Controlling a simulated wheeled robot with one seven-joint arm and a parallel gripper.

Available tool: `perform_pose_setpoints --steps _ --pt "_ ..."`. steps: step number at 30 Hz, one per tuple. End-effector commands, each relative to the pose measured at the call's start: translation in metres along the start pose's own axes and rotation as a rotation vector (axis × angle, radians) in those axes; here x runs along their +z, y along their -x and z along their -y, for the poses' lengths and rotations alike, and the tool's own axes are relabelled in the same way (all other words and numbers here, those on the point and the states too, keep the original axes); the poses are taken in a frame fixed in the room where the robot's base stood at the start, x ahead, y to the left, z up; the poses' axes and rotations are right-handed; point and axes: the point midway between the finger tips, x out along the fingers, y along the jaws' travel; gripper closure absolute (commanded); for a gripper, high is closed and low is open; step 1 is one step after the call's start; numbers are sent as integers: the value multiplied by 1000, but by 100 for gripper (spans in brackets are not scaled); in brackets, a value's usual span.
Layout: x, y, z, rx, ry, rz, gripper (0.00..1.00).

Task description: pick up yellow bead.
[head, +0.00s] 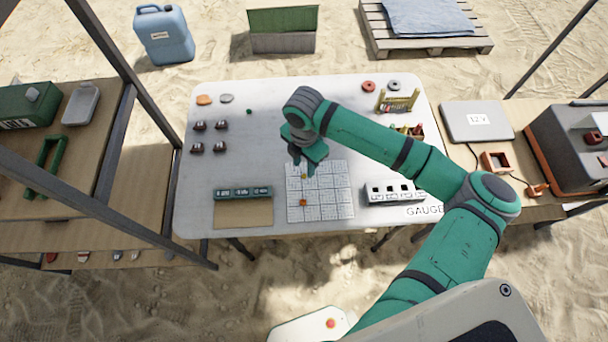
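A small yellow bead (304,176) lies on the white gridded sheet (340,200) on the table, in the sheet's upper left part. My gripper (304,168) points down just above and behind the bead. Its two dark fingertips look apart, with a gap between them. The bead shows just below that gap in the picture; whether a finger touches it I cannot tell. An orange-red bead (303,202) lies lower on the same sheet.
A small green bead (249,111) lies on the white table (270,95). A green labelled rack (243,192) stands left of the sheet and a white gauge block (394,192) right of it. Dark domed pieces (220,147) lie at left. My arm crosses the table's right half.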

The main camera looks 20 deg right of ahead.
Motion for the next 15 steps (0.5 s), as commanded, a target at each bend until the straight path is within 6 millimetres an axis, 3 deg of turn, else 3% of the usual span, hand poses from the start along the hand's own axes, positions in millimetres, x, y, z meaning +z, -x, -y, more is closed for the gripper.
perform_pose_setpoints --steps 7,15 --pt "-3 -35 3 -2 -3 -2 65" --pt "-3 -42 3 0 -1 1 65"
